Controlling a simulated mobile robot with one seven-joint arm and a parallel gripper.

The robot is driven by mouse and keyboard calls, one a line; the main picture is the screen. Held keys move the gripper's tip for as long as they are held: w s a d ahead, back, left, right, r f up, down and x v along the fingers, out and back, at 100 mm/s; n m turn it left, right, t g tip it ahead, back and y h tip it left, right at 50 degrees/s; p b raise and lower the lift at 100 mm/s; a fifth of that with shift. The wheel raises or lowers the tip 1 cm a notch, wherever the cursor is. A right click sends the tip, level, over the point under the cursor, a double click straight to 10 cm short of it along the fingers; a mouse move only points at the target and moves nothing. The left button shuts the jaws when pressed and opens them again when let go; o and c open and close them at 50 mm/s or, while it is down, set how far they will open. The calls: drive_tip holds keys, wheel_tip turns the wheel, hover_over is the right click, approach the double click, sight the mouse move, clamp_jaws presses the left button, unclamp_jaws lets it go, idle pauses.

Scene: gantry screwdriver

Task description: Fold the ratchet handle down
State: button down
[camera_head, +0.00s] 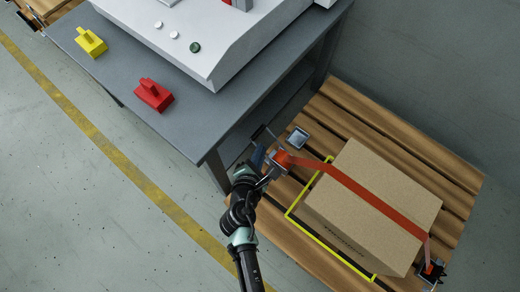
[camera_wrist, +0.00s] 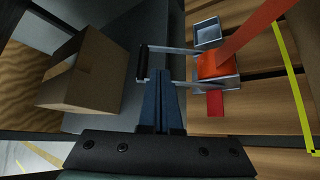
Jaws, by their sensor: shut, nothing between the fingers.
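The ratchet (camera_head: 277,163) sits at the left end of the orange strap (camera_head: 350,186), at the pallet's edge beside the carton (camera_head: 380,200). Its metal body also shows in the wrist view (camera_wrist: 218,66). The ratchet handle ends in a black grip (camera_wrist: 142,62), with two thin metal bars running from the body to the left; it stands out from the body. My gripper (camera_head: 260,158) is shut and empty. Its blue fingertips (camera_wrist: 171,76) overlap the lower handle bar in the wrist view; I cannot tell whether they touch it.
A grey table (camera_head: 205,125) stands close by on the left, with a red block (camera_head: 153,96) and a yellow block (camera_head: 91,43). A small grey metal square (camera_head: 298,138) is near the ratchet. A yellow outline (camera_head: 330,244) runs around the carton. Another carton (camera_wrist: 88,75) shows in the wrist view.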

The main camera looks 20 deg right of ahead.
drive_tip(key=b+x, duration=0.3)
drive_tip(key=x, duration=0.4)
drive_tip(key=shift+w+b, duration=0.2)
drive_tip(key=shift+b, duration=0.2)
